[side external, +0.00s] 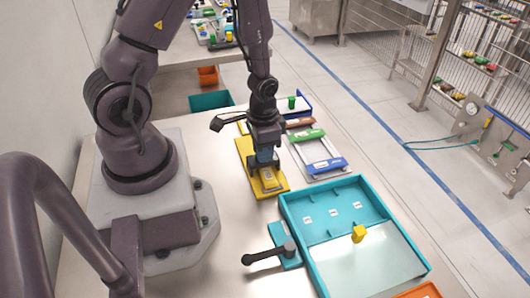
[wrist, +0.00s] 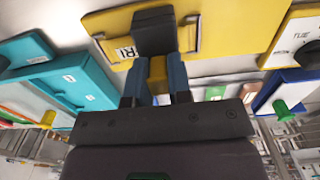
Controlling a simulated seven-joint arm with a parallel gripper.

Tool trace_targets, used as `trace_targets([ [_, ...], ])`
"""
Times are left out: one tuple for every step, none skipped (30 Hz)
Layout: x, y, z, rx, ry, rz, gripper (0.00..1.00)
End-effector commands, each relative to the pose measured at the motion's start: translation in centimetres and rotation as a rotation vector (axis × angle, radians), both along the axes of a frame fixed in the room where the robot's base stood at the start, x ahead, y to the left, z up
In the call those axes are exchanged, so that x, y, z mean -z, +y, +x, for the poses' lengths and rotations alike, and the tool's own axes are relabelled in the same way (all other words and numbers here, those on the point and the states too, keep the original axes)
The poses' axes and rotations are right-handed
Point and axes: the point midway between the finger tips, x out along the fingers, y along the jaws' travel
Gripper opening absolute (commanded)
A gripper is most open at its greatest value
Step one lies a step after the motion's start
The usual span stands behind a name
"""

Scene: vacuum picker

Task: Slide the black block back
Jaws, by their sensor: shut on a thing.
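The black block (wrist: 153,32) shows in the wrist view at the ends of my gripper's two blue fingers. It lies over the yellow board (wrist: 240,25), beside a white label with black letters. A yellow piece (wrist: 157,75) shows in the gap between the fingers; I cannot tell whether it is part of the block. In the side view my gripper (side external: 266,172) points down over the yellow board (side external: 247,160), low against its raised middle. The gripper is shut on the block. The block itself is mostly hidden by the fingers in the side view.
A teal tray (side external: 300,232) with a yellow piece (side external: 358,234) in it stands at the front right. A black handle (side external: 268,254) sticks out on its left. Grey slide boards with a green block (side external: 306,135) and a blue block (side external: 327,164) lie close on the right.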

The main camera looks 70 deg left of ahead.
Motion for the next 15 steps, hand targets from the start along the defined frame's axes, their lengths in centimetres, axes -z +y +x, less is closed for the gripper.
trace_targets([
  [0.0, 1.2, 0.1, -0.009, -0.003, 0.001, 0.00],
  [0.0, 1.8, 0.1, -0.010, -0.003, 0.001, 0.00],
  [0.0, 2.8, 0.1, -0.010, -0.005, 0.002, 0.00],
  [0.0, 3.5, 0.1, -0.011, -0.005, 0.002, 0.00],
  [0.0, 4.3, 0.1, -0.012, -0.005, 0.001, 0.00],
  [0.0, 5.2, 0.2, -0.010, -0.006, 0.002, 0.00],
  [0.0, 6.0, 0.1, -0.011, -0.006, 0.002, 0.00],
  [0.0, 6.7, 0.1, -0.011, -0.006, 0.002, 0.00],
  [0.0, 7.6, 0.1, -0.010, -0.006, 0.002, 0.00],
  [0.0, 8.3, 0.1, -0.010, -0.006, 0.003, 0.00],
  [0.0, 8.9, 0.1, -0.008, -0.006, 0.003, 0.00],
  [0.0, 9.7, 0.2, -0.007, -0.007, 0.003, 0.00],
  [0.0, 10.1, 0.2, -0.007, -0.007, 0.003, 0.00],
  [0.0, 10.5, 0.2, -0.005, -0.006, 0.002, 0.00],
  [0.0, 11.0, 0.1, -0.005, -0.006, 0.002, 0.00],
])
